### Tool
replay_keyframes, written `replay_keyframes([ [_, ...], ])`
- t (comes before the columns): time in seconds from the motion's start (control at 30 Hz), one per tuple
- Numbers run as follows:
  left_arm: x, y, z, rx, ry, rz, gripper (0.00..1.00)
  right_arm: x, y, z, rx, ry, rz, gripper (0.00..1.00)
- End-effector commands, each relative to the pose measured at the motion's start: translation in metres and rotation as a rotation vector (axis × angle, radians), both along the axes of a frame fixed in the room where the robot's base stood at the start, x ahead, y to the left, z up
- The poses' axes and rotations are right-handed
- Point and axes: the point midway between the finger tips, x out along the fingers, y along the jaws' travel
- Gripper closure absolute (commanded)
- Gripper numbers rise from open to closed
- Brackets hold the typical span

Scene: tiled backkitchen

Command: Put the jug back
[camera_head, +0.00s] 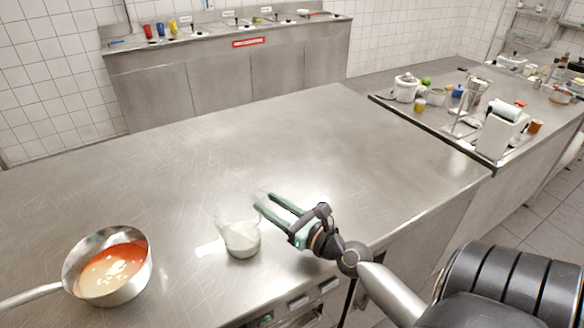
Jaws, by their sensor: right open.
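A clear jug (242,241) with a whitish content stands upright on the steel counter (330,135), near its front edge. My right gripper (262,202) reaches in from the right with its greenish fingers apart. The fingertips are at the upper right of the jug, by its rim or handle; I cannot tell whether they touch it. The gripper is open and holds nothing that I can see. My left gripper is not in view.
A steel saucepan (140,274) with orange-red soup and a white swirl stands at the counter's left front. A second counter at the right holds a white pot (406,89), a white machine (499,131) and several small items. The main counter's middle is clear.

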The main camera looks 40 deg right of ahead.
Motion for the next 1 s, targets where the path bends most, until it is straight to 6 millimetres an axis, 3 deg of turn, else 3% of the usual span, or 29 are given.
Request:
replay_keyframes([
  [0.2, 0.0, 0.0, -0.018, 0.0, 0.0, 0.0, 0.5, -0.038, -0.003, -0.004, -0.002, 0.002, 0.002, 0.58],
  [0.4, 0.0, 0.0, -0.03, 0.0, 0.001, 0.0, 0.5, -0.06, -0.005, -0.003, -0.001, 0.001, 0.001, 0.58],
  [1.0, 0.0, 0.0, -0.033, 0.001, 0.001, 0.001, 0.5, -0.069, -0.006, 0.001, -0.001, -0.001, 0.002, 0.58],
])
